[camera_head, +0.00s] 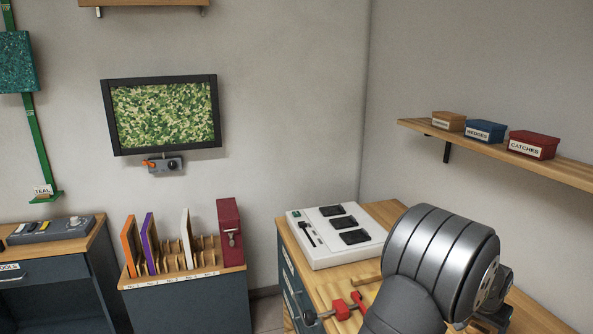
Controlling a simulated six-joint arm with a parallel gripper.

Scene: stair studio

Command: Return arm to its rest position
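My arm fills the lower right, with its large ribbed grey joint (440,252) above the wooden worktop (385,212). Dark parts show at the right behind this joint, and I cannot tell whether they belong to my wrist. My gripper's fingers do not show. The joint hides part of the worktop.
A white panel box (312,252) with black pads sits on the worktop. A red clamp-like piece (348,306) lies in front of it. A wall shelf (555,167) with labelled boxes is at right. A slotted rack (175,285) holds upright boards and a red case (230,235).

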